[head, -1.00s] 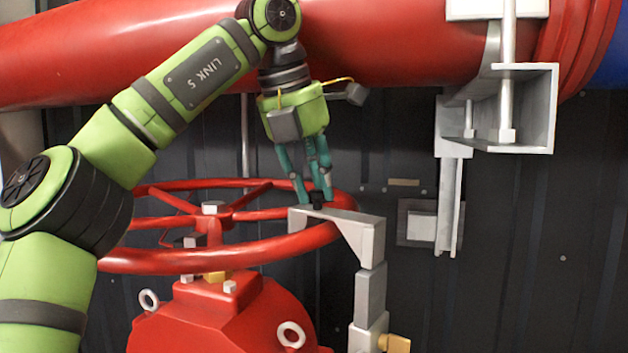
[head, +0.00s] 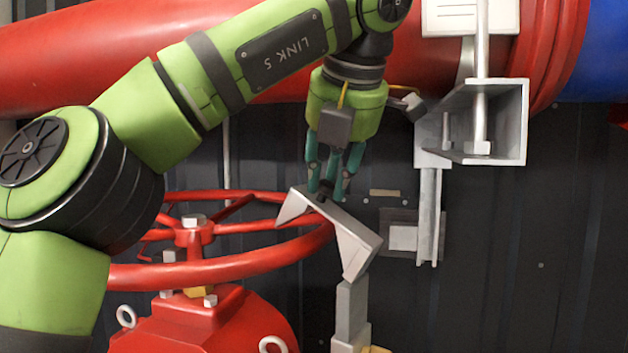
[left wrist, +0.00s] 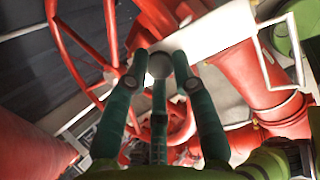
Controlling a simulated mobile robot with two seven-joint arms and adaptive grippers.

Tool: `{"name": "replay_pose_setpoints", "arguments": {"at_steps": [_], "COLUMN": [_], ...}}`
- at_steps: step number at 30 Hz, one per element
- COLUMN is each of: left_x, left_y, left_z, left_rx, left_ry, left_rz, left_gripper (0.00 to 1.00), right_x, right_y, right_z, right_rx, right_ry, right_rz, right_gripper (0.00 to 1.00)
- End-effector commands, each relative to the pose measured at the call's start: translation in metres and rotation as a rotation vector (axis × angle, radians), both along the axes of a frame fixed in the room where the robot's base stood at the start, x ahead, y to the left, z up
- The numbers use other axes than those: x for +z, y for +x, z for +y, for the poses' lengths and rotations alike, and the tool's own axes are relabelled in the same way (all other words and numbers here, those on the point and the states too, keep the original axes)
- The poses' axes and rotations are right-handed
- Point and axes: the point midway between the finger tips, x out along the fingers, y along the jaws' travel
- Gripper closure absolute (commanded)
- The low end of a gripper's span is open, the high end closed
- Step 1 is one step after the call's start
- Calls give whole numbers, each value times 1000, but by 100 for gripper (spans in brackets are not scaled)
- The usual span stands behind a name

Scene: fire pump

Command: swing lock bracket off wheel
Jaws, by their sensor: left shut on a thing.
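The red handwheel (head: 240,268) sits on the red valve body at lower left. The grey lock bracket (head: 350,230) stands at the wheel's right side. Its upper arm slants, with the left end still over the rim in this view and the right end lower and nearer me. My left gripper (head: 326,192) points down and is shut on the bracket's upper arm, near a small dark knob there. In the left wrist view the fingers close around a round grey knob (left wrist: 160,65), with the pale bracket arm (left wrist: 225,35) behind. My right gripper is not in view.
A thick red pipe (head: 120,65) crosses above, behind my left arm. A grey pipe support (head: 500,130) hangs close to the gripper's right. The grey post (head: 351,310) carries the bracket, with a yellow piece at its foot. The dark wall at right is clear.

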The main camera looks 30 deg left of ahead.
Motion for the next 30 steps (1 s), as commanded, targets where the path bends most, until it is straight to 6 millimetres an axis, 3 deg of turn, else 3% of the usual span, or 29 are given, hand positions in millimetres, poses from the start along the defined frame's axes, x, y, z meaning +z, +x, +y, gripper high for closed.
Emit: {"name": "replay_pose_setpoints", "arguments": {"at_steps": [9,24,25,26,30], "left_x": [6,8,8,8,6], "left_y": [-1,-1,-1,-1,-1], "left_z": [-16,-18,-18,-18,-18], "left_rx": [-1,0,0,0,0], "left_ry": [117,134,134,134,134], "left_rz": [-21,-26,-26,-26,-21], "left_gripper": [100,100,62,50,50], "right_x": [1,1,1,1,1], "right_y": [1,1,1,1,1], "right_z": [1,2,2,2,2], "right_rx": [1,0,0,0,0], "right_ry": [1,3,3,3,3], "right_rz": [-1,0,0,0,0], "right_gripper": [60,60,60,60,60]}}
